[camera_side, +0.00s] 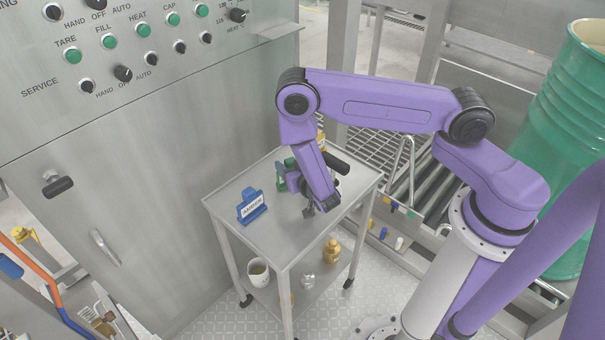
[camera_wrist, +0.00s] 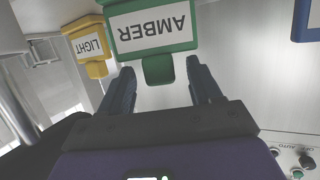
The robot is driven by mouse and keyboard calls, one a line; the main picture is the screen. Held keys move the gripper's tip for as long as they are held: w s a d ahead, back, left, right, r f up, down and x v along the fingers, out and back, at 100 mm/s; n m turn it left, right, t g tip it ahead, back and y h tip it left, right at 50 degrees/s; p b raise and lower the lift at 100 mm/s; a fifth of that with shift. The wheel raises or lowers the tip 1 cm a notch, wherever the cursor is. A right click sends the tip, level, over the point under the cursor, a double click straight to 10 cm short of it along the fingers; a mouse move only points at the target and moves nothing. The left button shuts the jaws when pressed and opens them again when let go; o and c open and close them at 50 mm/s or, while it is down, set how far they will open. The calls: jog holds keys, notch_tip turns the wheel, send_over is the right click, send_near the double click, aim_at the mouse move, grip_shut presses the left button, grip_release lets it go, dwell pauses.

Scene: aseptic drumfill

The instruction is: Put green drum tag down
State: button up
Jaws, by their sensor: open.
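The green drum tag (camera_wrist: 152,28) has a white label that reads AMBER, upside down in the wrist view. Its small green grip block (camera_wrist: 158,69) lies between the tips of my gripper (camera_wrist: 161,66), with a gap on each side. My gripper is open, and neither finger visibly presses on the block. In the side view the green tag (camera_side: 281,169) shows over the cart top, partly hidden by my arm. Whether it rests on the surface is hidden there.
The steel cart top (camera_side: 232,197) also holds a blue tag (camera_side: 251,207) and a yellow tag (camera_wrist: 88,46) lettered LIGHT, on either side of the green one. The control cabinet (camera_side: 130,150) stands close by at left. The cart's front area is clear.

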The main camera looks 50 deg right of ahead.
jog(key=v, duration=1.1)
jog(key=s+a+n+g+y, duration=0.25)
jog(key=a+g+y, duration=0.35)
jog(key=a, duration=0.3)
jog(key=s+a+r+n+g+y, duration=0.3)
jog(key=s+a+r+n+g, duration=0.15)
jog(key=s+r, duration=0.3)
jog(key=s+d+r+n+g+h, duration=0.2)
jog(key=s+d+r+n, duration=0.8)
jog(key=d+r, duration=0.3)
jog(key=shift+s+d+r+g+h, duration=0.2)
jog(key=shift+s+d+g+h, duration=0.2)
jog(key=shift+s+d, duration=0.75)
jog(key=shift+w+d, duration=0.3)
jog(key=shift+w, duration=0.05)
